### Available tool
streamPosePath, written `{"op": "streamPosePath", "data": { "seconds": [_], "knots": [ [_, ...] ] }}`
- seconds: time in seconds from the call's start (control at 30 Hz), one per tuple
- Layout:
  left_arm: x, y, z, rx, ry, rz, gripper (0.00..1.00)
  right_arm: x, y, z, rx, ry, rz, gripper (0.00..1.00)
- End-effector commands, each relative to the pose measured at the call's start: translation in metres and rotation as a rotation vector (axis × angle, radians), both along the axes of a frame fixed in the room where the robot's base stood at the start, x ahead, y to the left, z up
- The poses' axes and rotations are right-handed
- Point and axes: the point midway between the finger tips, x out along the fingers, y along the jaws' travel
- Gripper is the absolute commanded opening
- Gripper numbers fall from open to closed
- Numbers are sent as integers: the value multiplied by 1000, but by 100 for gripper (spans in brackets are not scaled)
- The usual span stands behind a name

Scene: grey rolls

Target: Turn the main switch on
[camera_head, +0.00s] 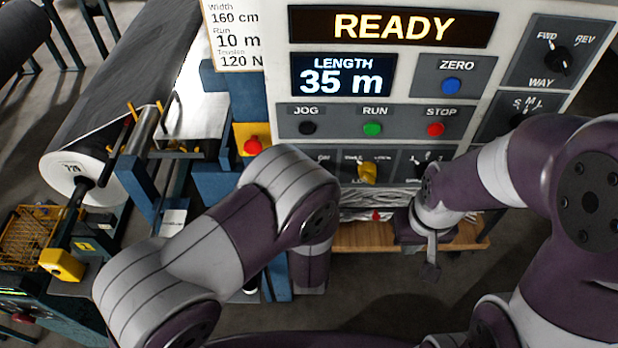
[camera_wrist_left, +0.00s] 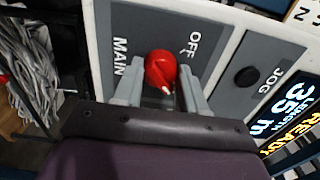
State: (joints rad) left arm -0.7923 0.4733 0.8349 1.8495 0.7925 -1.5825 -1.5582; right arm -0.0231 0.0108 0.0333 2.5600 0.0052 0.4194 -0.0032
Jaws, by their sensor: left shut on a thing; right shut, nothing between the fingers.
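The main switch is a red knob (camera_wrist_left: 161,72) with a white mark at its lower end, on a grey panel (camera_wrist_left: 222,48) lettered MAIN and OFF. My left gripper (camera_wrist_left: 160,75) is shut on the knob, one finger on each side. In the head view my left arm hides this gripper and the knob. My right gripper (camera_head: 431,258) is shut and empty, hanging below the console's lower right part.
The console (camera_head: 400,100) shows READY and 35 m. It carries black, green (camera_head: 372,129), red (camera_head: 436,129) and blue buttons, and a yellow knob (camera_head: 367,172). A red button on a yellow box (camera_head: 251,145) is at its left. A large roll (camera_head: 85,165) lies farther left.

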Motion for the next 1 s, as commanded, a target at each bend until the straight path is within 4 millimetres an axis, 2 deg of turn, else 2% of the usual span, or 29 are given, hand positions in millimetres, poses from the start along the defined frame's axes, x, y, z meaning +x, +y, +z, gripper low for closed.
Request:
{"op": "streamPosePath", "data": {
  "seconds": [0.5,0.53,0.6,1.0],
  "knots": [
    [0,0,-1,19,3,0,10,0,0,0,0,0,0,0],
    [0,0,-1,19,3,0,50,0,0,0,0,0,0,0],
    [0,0,-1,19,3,0,66,0,0,0,0,0,0,0],
    [2,1,0,17,1,0,66,0,0,1,0,0,0,0]
  ]
}}
